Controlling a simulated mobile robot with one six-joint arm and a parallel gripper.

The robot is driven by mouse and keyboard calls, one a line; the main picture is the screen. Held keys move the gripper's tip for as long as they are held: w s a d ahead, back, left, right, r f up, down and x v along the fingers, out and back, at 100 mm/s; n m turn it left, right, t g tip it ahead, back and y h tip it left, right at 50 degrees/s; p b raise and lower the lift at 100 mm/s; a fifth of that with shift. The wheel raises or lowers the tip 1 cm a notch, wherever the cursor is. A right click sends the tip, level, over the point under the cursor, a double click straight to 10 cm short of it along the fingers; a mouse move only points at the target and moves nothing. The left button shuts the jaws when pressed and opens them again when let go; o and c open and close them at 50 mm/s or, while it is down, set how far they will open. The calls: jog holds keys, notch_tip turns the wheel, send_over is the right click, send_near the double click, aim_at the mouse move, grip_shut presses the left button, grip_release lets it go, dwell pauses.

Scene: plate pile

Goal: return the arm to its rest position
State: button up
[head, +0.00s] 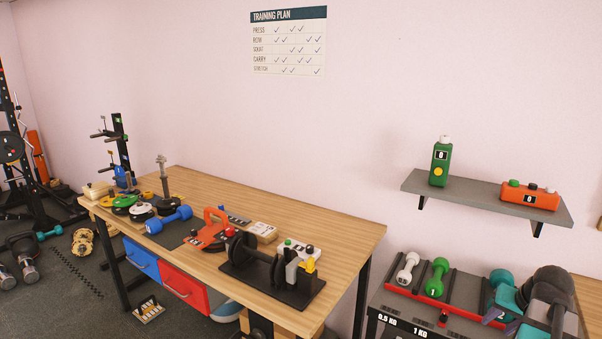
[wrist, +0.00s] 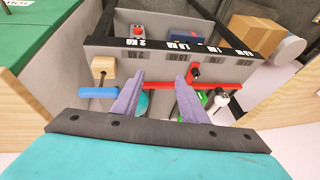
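My gripper shows in the wrist view (wrist: 161,82) as two grey-purple fingers set apart, with nothing held between them. Past the fingers lies the weight rack with its KG labels; a teal piece and a green piece show partly behind them. In the head view my arm, dark with teal parts, is at the lower right, over the right end of the dumbbell rack (head: 394,300). It hides part of that rack, and the fingertips are hard to make out there. A teal dumbbell (head: 501,278) stands partly hidden beside my arm.
A white dumbbell (head: 407,268) and a green dumbbell (head: 437,277) sit in the rack. Above it, a wall shelf (head: 480,194) holds a green bottle-like item (head: 440,163) and an orange block (head: 530,195). A cluttered wooden workbench (head: 340,228) stands at left.

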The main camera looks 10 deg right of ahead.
jog(key=w+a+f+n+g+y, duration=0.2)
jog(key=a+f+n+g+y, duration=0.25)
jog(key=a+f, duration=2.45)
jog(key=s+a+f+n+g+h, duration=0.1)
jog(key=s+a+f+n+g, duration=0.25)
jog(key=s+a+f, duration=0.7)
jog(key=s+a+f+g+h, duration=0.1)
jog(key=s+a+f, duration=0.1)
jog(key=s, duration=0.4)
jog(key=s+a+f+g+h, duration=0.1)
jog(key=s+a+f, duration=0.1)
jog(key=s, duration=0.5)
jog(key=shift+x, duration=0.85)
jog(key=shift+w+a+h, duration=0.1)
jog(key=shift+a+h, duration=0.05)
jog(key=shift+h, duration=0.1)
